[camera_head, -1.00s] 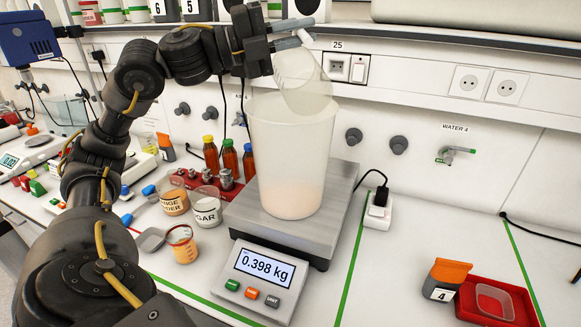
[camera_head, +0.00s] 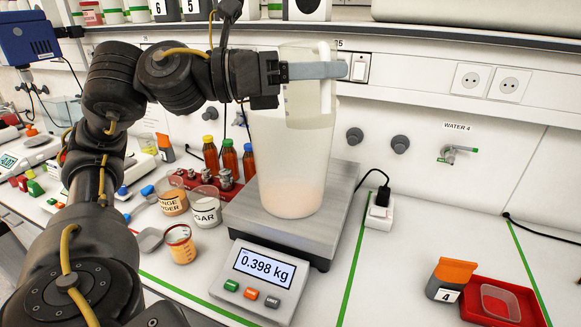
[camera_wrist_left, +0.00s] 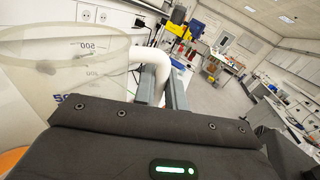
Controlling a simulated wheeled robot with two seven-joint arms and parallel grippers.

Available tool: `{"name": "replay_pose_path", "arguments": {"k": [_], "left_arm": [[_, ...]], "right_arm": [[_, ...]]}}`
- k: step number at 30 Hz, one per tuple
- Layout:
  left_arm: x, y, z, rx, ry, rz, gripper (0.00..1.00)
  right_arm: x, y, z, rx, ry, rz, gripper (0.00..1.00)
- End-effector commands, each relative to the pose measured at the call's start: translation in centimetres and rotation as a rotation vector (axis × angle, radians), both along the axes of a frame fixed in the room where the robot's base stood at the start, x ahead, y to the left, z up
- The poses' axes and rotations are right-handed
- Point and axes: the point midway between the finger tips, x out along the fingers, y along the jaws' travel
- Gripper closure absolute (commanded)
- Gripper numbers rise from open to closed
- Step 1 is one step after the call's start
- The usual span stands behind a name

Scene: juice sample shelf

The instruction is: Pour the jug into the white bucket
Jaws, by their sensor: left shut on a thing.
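The jug (camera_head: 305,105) is clear plastic with a white handle and stands about upright in the head view. My left gripper (camera_head: 338,70) is shut on its handle. The left wrist view shows the jug (camera_wrist_left: 80,62) with its marks, and the fingers (camera_wrist_left: 160,75) on either side of the white handle. I see no liquid in the jug. The white bucket (camera_head: 288,165), translucent, stands on the scale plate with a pale pinkish layer at its bottom. The jug's lower part overlaps the bucket's top in the picture; I cannot tell whether they touch. My right gripper is not in view.
The scale display (camera_head: 265,268) reads 0.398 kg in front of the steel plate (camera_head: 245,215). Tubs, a small orange cup (camera_head: 181,243) and several bottles (camera_head: 229,158) stand left of the bucket. A red tray (camera_head: 480,315) lies at right.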

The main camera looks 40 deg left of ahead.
Motion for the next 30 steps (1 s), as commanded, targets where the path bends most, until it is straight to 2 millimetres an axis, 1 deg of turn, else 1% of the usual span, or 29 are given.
{"name": "replay_pose_path", "arguments": {"k": [1,3,4,7,9,13,19,25,27,30], "left_arm": [[-0.1,-0.1,-0.1,0.004,-0.006,-0.001,1.0],[0.0,-0.1,0.0,0.007,-0.005,-0.002,1.0],[-0.2,-0.3,-0.3,0.02,-0.017,-0.005,1.0],[-0.9,-1.2,-1.5,0.125,-0.101,-0.006,1.0],[-1.2,-1.6,-1.7,0.187,-0.146,-0.004,1.0],[-1.1,-1.6,-1.3,0.205,-0.152,-0.002,1.0],[-1.3,-1.9,-1.1,0.202,-0.153,-0.004,1.0],[-2.6,-3.5,0.2,0.205,-0.159,-0.004,1.0],[-2.9,-4.0,0.9,0.204,-0.155,-0.005,1.0],[-3.3,-4.5,1.4,0.204,-0.154,-0.004,1.0]], "right_arm": [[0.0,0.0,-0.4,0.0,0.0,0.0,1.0],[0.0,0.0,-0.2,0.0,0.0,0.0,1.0],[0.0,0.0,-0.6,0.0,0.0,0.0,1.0],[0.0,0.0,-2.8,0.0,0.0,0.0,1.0],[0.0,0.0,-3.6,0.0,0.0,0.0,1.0],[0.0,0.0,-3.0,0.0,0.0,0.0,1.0],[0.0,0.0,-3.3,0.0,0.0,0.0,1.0],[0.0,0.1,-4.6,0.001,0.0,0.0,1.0],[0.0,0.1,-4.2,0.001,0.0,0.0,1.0],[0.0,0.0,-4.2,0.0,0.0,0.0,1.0]]}}
